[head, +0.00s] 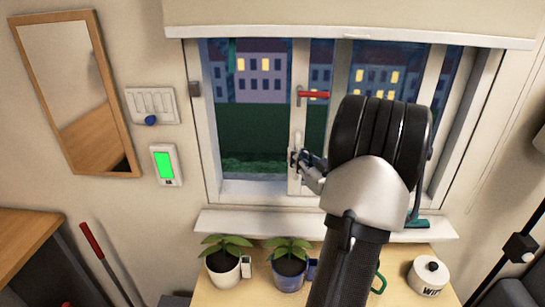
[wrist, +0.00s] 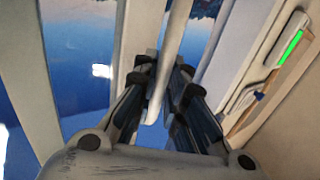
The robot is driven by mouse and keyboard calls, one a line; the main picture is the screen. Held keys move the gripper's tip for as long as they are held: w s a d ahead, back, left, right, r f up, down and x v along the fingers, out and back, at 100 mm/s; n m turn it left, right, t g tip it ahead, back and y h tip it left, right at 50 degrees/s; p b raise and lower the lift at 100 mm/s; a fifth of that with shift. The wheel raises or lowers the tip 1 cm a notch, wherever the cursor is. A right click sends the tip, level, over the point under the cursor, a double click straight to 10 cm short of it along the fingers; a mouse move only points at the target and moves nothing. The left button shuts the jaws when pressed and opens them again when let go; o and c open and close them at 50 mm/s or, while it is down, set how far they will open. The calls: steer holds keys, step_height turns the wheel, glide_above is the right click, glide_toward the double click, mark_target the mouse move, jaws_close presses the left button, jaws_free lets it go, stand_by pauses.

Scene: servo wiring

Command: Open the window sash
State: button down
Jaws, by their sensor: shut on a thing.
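The window sash (head: 297,120) shows its pale upright edge in the middle of the window in the head view. A red lever handle (head: 313,94) on it points sideways to the right. Below that is a pale upright pull bar (head: 298,140). My gripper (head: 297,160) is shut on the pull bar at its lower part. In the wrist view the pale bar (wrist: 173,45) runs between the two dark fingers of my gripper (wrist: 162,88). My arm hides part of the right panes. I cannot tell whether the sash stands ajar.
Two potted plants (head: 222,265) (head: 289,268) and a white lidded pot (head: 428,276) stand on the wooden top below the sill (head: 250,222). A wall panel with a green screen (head: 165,165), a switch plate (head: 152,105) and a mirror (head: 70,90) are left of the window.

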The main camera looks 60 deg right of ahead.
steer(key=shift+s+d, duration=0.4)
steer(key=shift+s, duration=0.25)
steer(key=shift+s+d, duration=0.35)
steer(key=shift+s, duration=0.3)
steer(key=c, duration=1.6)
jaws_free()
steer(key=shift+c, duration=0.2)
steer(key=shift+s, duration=0.15)
steer(key=v, duration=1.1)
steer(key=shift+s+a, duration=0.2)
steer(key=shift+s, duration=0.15)
steer(key=shift+w+r, duration=0.1)
